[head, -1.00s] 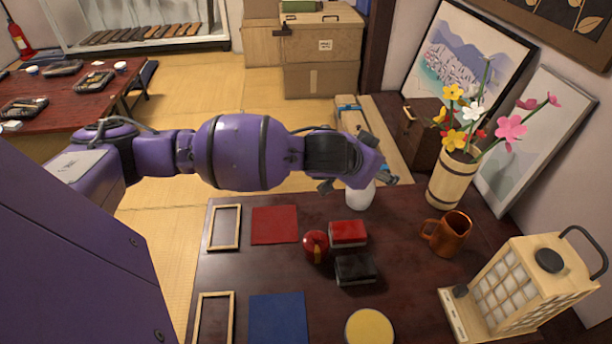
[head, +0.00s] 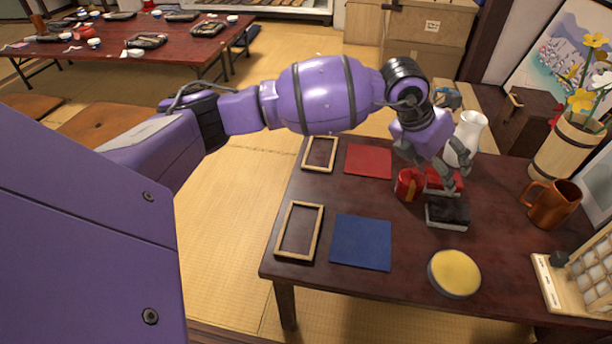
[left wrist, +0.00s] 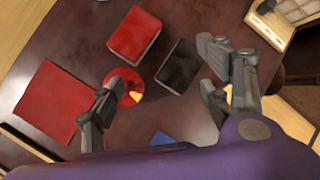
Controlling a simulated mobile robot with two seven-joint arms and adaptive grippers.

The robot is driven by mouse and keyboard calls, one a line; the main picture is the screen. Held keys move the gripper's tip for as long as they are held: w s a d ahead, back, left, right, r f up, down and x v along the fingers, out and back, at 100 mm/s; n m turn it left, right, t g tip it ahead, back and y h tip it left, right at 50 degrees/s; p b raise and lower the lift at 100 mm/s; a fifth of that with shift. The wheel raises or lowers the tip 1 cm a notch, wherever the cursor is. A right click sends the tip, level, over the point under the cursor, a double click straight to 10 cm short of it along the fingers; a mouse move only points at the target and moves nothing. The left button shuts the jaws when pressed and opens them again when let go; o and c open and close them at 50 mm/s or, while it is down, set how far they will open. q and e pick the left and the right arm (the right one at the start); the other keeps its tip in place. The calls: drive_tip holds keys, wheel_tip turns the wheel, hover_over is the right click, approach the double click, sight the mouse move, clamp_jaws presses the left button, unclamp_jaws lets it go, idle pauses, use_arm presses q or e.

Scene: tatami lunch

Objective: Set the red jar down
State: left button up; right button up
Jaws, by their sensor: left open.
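The red jar (head: 408,187), round with a yellow mark, stands on the dark table (head: 300,262), left of a red box (head: 444,181) and a black box (head: 447,213). It also shows in the left wrist view (left wrist: 124,92), partly covered by one finger. My left gripper (head: 432,165) is open and points down above the jar and boxes. In the left wrist view its spread fingers (left wrist: 160,85) hold nothing. I cannot tell whether a finger touches the jar. The gripper hides part of the red box in the head view. My right gripper is not in view.
A red square (head: 368,161), a blue square (head: 361,243) and a yellow disc (head: 454,273) lie on the table. Two wooden frames (head: 298,231) lie at its left. A white vase (head: 468,132) stands behind the gripper, a brown mug (head: 552,203) to the right.

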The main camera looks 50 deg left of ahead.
sight(409, 177)
use_arm(q)
drive_tip(key=a+y, duration=0.1)
drive_tip(key=a+f, duration=0.1)
drive_tip(key=a, duration=0.1)
drive_tip(key=s+a+y, duration=0.1)
drive_tip(key=a, duration=0.1)
drive_tip(key=shift+s+a+f+g+y, duration=0.1)
drive_tip(key=shift+a+f+g+y, duration=0.05)
drive_tip(key=shift+f+g+y, duration=0.2)
drive_tip(key=shift+w+a+f+m+b, duration=0.15)
drive_tip(key=shift+f+b, duration=0.1)
drive_tip(key=shift+f, duration=0.4)
drive_tip(key=shift+w+f+m+b, duration=0.15)
drive_tip(key=shift+f+b, duration=0.1)
drive_tip(key=shift+f, duration=0.35)
drive_tip(key=b+x, duration=0.3)
drive_tip(key=x, duration=0.2)
drive_tip(key=shift+s+f, duration=0.1)
drive_tip(key=shift+s, duration=0.1)
drive_tip(key=shift+w+d+f, duration=0.15)
drive_tip(key=shift+d+f, duration=0.05)
drive_tip(key=shift+r, duration=0.15)
drive_tip(key=shift+c, duration=0.9)
drive_tip(key=c, duration=0.8)
clamp_jaws()
